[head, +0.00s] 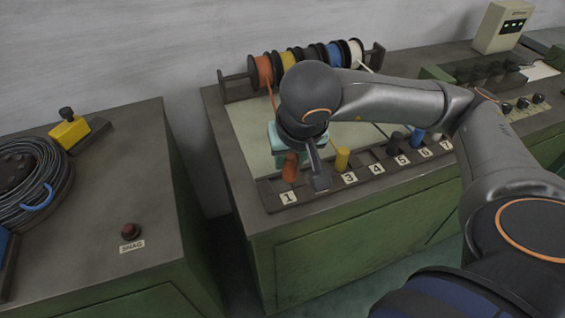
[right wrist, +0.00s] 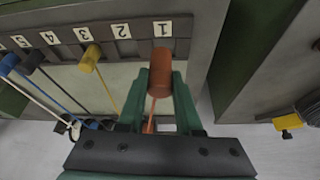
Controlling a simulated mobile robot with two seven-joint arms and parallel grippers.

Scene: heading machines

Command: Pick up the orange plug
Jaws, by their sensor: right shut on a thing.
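The orange plug (head: 290,169) is at the left end of the numbered socket strip (head: 268,194), just behind label 1. In the right wrist view the orange plug (right wrist: 160,72) is upright between the two green fingers of my right gripper (right wrist: 158,92), which is shut on it. In the head view my right gripper (head: 285,150) is partly hidden by its own wrist. An orange cord runs back from the plug to the orange spool (head: 264,70). I cannot tell whether the plug still sits in its socket. My left gripper is out of view.
A yellow plug (head: 342,158) stands close by near label 3, with black and blue plugs (head: 417,138) further right. A rack of spools stands behind. A separate bench at left holds a coiled cable (head: 35,180) and a red button (head: 130,231), across a gap.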

